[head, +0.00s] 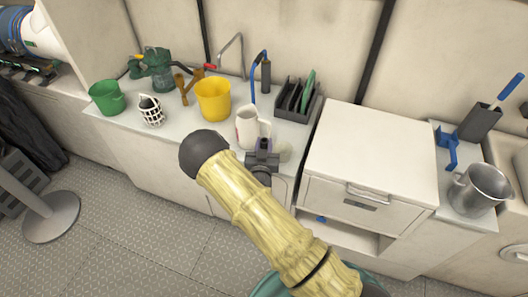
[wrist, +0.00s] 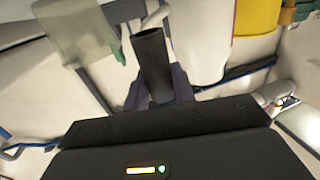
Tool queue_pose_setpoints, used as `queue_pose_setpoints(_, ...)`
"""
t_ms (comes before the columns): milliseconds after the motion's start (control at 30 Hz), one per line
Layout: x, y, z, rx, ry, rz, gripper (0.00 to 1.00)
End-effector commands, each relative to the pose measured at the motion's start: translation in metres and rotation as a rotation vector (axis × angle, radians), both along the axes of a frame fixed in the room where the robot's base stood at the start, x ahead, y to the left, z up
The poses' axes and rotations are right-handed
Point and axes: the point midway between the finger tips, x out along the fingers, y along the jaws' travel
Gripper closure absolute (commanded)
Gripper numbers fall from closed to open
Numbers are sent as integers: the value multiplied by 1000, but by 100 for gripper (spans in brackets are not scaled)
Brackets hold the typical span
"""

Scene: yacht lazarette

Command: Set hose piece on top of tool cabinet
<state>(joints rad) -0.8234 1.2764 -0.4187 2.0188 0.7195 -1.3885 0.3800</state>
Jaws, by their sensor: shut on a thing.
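The hose piece (wrist: 152,62) is a short black tube in the wrist view. It stands between the purple-grey fingers of my gripper (wrist: 158,92), which is shut on it. In the head view my gripper (head: 263,150) is over the front edge of the counter, in front of the white jug and left of the cabinet. The hose piece is hard to make out there. The tool cabinet (head: 372,150) is a white box with a flat, bare top and a handled front drawer, to the right of my gripper.
A white jug (head: 246,128), a yellow bucket (head: 213,100) and a dark rack (head: 297,101) stand on the counter near my gripper. A pale translucent object (wrist: 80,40) is close by in the wrist view. A metal pitcher (head: 480,190) stands right of the cabinet.

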Motion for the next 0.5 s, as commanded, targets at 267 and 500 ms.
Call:
queue_pose_setpoints(267, -1, 0, -13, -3, 2, 2, 96)
queue_pose_setpoints(500, -1, 0, -41, -2, 1, 1, 96)
